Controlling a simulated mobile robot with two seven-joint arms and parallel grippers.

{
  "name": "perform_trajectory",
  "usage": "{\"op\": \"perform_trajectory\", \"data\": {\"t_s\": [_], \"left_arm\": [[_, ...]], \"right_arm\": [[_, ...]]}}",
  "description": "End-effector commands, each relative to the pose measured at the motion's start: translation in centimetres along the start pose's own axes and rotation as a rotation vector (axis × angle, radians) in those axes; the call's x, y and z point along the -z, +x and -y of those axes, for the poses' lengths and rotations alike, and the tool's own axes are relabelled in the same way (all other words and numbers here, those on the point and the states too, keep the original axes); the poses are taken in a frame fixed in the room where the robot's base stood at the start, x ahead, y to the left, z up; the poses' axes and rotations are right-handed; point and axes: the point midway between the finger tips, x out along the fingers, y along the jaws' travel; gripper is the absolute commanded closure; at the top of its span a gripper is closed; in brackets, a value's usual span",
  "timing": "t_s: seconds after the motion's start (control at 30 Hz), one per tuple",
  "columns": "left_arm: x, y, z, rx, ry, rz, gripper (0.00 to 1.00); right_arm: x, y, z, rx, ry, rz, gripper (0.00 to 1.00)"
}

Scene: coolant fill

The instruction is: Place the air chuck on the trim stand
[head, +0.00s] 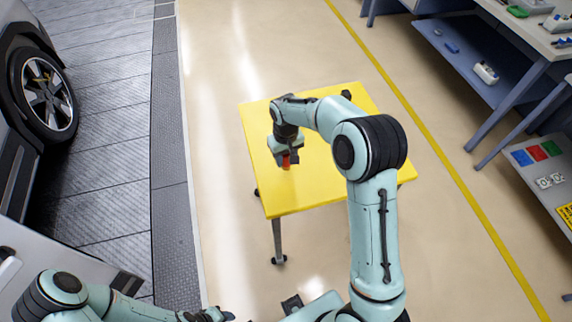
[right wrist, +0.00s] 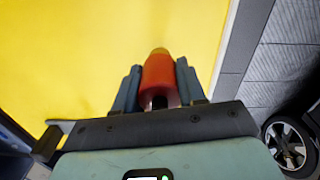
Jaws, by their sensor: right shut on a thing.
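The trim stand (head: 330,185) has a bare, flat yellow top on legs with castors. It also fills much of the right wrist view (right wrist: 70,60). My right gripper (head: 287,156) is over the left part of the yellow top, pointing down. It is shut on the air chuck, an orange-red piece (head: 286,163) with a brass-coloured tip. In the right wrist view the air chuck (right wrist: 158,74) sits between both fingers. I cannot tell whether its tip touches the yellow top. My left gripper (head: 208,314) is low at the bottom edge, away from the stand, its fingers unclear.
A car with a dark wheel (head: 45,88) stands at the left on grey floor plates. Workbenches (head: 545,40) with tools and a shelf are at the right. A sloped panel with coloured bins (head: 537,152) is at the right edge. Beige floor around the stand is clear.

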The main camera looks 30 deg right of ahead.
Motion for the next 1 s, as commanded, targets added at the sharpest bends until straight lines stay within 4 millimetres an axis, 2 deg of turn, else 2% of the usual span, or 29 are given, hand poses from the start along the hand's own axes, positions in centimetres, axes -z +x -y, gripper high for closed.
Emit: {"op": "perform_trajectory", "data": {"t_s": [0.17, 0.4, 0.77, 0.8, 0.87, 1.0], "left_arm": [[0.0, 0.1, 0.0, 0.000, 0.000, 0.000, 0.57], [-0.1, 0.2, 0.1, 0.000, 0.000, 0.001, 0.57], [-0.2, 0.5, 0.2, 0.001, -0.001, 0.003, 0.57], [-0.2, 0.5, 0.2, 0.001, -0.001, 0.003, 0.57], [-0.2, 0.4, 0.2, 0.001, -0.001, 0.002, 0.57], [-0.2, 0.4, 0.2, 0.001, -0.001, 0.002, 0.57]], "right_arm": [[0.0, 1.3, 0.0, 0.000, 0.001, 0.002, 0.80], [0.0, 4.5, 0.0, 0.000, 0.000, 0.000, 0.80], [0.0, 4.9, 0.0, 0.000, 0.000, -0.001, 0.80], [0.0, 4.9, 0.0, 0.000, 0.000, -0.001, 0.54], [0.0, 4.8, 0.0, 0.000, 0.000, -0.001, 0.34], [0.0, 4.8, 0.0, 0.000, 0.000, -0.001, 0.34]]}}
